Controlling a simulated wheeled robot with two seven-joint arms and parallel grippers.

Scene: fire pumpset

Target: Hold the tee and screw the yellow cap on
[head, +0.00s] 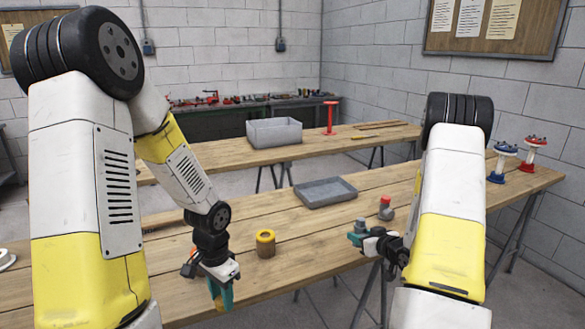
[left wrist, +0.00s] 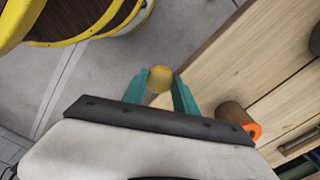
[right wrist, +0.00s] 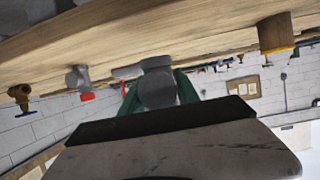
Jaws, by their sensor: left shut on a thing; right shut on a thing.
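My left gripper (head: 221,292) hangs in front of the table's near edge. In the left wrist view its teal fingers (left wrist: 160,85) are shut on the small round yellow cap (left wrist: 160,78). My right gripper (head: 362,239) is at the table's front edge, to the right. In the right wrist view its fingers (right wrist: 158,95) are shut on the grey tee (right wrist: 157,87), which also shows in the head view (head: 361,225). The tee and the cap are well apart.
A brown cylinder with a yellow top (head: 265,249) stands between my grippers. A grey fitting with a red top (head: 385,209) stands just behind the tee. A shallow grey tray (head: 325,193) lies farther back. Blue and red stands (head: 500,163) are at the right.

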